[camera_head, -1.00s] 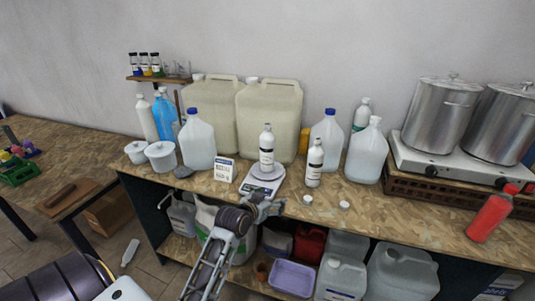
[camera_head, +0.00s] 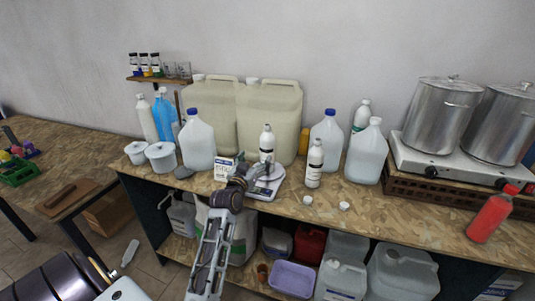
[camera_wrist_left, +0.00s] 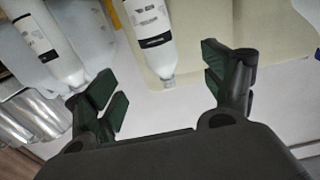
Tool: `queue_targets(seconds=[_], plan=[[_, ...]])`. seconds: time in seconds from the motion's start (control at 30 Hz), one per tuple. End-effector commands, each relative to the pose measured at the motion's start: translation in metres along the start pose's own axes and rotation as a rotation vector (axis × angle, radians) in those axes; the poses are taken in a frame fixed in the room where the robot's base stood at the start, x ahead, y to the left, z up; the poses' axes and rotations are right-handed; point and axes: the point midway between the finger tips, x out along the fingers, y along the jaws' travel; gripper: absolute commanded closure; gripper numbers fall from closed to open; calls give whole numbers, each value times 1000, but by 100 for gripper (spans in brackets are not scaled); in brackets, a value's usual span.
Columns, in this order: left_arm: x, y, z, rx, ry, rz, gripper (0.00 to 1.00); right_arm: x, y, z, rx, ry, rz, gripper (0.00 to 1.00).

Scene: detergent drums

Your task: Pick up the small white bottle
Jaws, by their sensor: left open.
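A small white bottle (camera_head: 267,138) with a dark label band stands upright on a white scale (camera_head: 270,189) on the workbench. A similar white bottle (camera_head: 314,165) stands to its right. In the left wrist view, which looks inverted, one white bottle (camera_wrist_left: 148,22) lies between the finger directions and the other (camera_wrist_left: 44,40) is to the left. My right gripper is not in view.
Large beige canisters (camera_head: 268,118) stand behind the bottle. A blue-capped jug (camera_head: 198,142) is left, another (camera_head: 325,132) right. A small white box (camera_head: 224,171) is left of the gripper. Two white caps (camera_head: 343,206) lie near the front edge.

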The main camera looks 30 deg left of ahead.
Motion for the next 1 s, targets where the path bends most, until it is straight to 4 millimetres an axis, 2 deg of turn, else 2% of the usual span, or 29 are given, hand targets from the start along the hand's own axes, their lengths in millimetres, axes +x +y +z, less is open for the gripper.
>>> queue_targets(seconds=[0.17,1.0], plan=[[9,0,0,-1,0,0,17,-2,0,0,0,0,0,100],[79,0,-1,0,0,0,17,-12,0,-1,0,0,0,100]])
